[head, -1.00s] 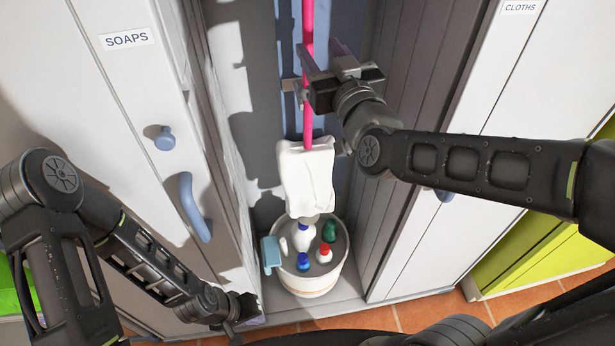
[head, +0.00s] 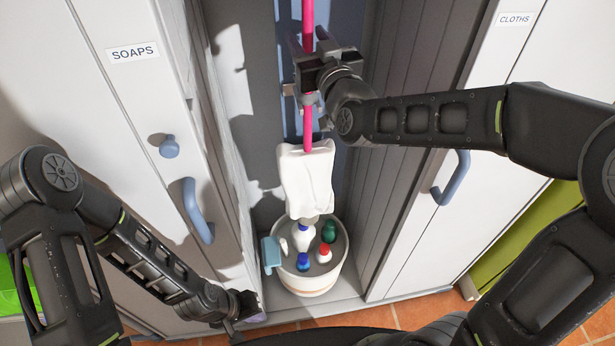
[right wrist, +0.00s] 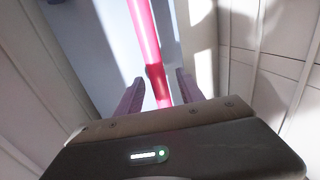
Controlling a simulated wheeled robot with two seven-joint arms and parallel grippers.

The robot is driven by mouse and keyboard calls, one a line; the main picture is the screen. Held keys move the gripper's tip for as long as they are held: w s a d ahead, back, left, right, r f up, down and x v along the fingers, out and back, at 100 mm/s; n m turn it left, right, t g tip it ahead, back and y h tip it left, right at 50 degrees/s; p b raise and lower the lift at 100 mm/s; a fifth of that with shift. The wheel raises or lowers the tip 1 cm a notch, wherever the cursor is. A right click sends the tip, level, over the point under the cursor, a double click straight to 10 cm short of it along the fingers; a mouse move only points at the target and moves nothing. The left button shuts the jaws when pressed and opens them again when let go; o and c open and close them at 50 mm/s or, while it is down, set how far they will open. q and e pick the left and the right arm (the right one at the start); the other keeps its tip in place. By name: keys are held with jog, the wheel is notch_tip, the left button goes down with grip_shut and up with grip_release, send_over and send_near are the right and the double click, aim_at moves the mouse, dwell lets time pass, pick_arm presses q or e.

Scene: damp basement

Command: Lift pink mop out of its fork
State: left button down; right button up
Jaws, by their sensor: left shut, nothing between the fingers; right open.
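The pink mop (head: 308,132) hangs upright in the narrow middle locker, with a white cloth head (head: 306,180) above a bucket. A small grey fork (head: 290,89) on the back wall sits at the pole, just below my right gripper. My right gripper (head: 303,48) is open, with the pole between its fingers. In the right wrist view, the pink pole (right wrist: 146,35) runs between the two spread fingers (right wrist: 160,95), with a darker band there; contact cannot be told. My left gripper (head: 245,306) is shut and empty, low at the left locker's edge.
A white bucket (head: 312,287) with several bottles stands on the locker floor, a light blue item (head: 270,254) at its side. The locker's side walls are close on both sides. Doors labelled SOAPS (head: 134,53) and CLOTHS (head: 515,19) flank it.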

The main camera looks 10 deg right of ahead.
jog(key=shift+w, duration=0.2)
jog(key=shift+c, duration=0.3)
grip_shut()
dwell(0.4)
jog(key=shift+r, duration=0.1)
dwell(0.8)
